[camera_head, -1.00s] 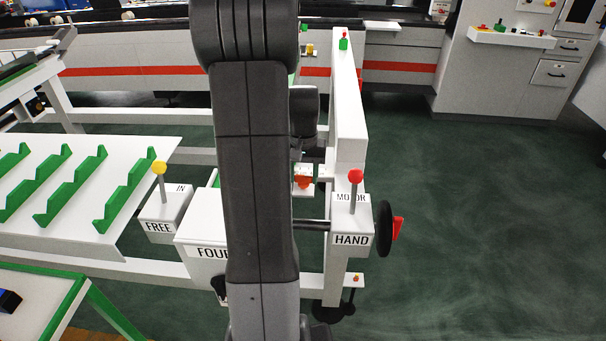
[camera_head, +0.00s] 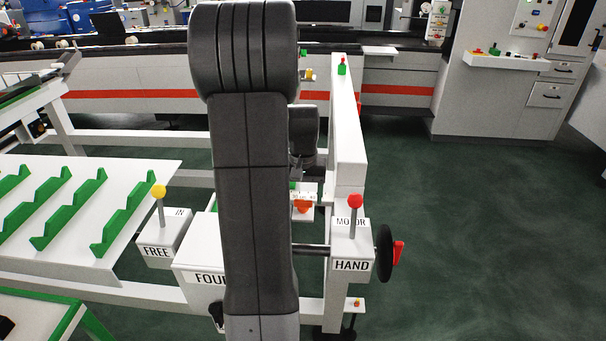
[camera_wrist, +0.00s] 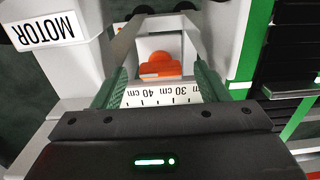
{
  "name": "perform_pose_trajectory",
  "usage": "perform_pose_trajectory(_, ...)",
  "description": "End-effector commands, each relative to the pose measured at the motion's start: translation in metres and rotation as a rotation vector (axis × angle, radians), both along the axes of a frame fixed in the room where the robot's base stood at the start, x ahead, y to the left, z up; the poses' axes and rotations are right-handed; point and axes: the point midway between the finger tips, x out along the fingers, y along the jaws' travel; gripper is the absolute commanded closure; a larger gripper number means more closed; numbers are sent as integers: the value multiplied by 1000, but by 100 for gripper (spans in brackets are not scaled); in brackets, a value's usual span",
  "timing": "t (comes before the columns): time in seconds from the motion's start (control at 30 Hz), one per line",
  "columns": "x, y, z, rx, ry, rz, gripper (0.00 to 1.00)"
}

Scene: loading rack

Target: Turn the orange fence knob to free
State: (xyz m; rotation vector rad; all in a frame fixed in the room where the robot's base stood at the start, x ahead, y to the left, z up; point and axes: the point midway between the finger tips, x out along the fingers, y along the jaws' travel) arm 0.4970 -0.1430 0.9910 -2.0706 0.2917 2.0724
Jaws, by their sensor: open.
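The orange fence knob (camera_head: 302,206) shows just right of my arm in the head view, by a small white scale. Nothing is held.
A red-topped lever (camera_head: 355,202) stands on the MOTOR/HAND box, with a black handwheel (camera_head: 384,253) beside it. A yellow-topped lever (camera_head: 158,192) stands on the IN/FREE box. A white upright beam (camera_head: 348,120) rises right of my arm. The green floor at right is open.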

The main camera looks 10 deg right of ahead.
Motion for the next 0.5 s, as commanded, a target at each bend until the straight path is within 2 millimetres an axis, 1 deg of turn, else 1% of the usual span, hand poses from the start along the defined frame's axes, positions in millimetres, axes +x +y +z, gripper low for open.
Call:
perform_pose_trajectory(0.3, 1, 0, 72, -1, -7, 0, 33)
perform_pose_trajectory(0.4, 1, 0, 92, 0, -5, 0, 33)
perform_pose_trajectory(0.5, 1, 0, 107, -1, -4, 0, 33)
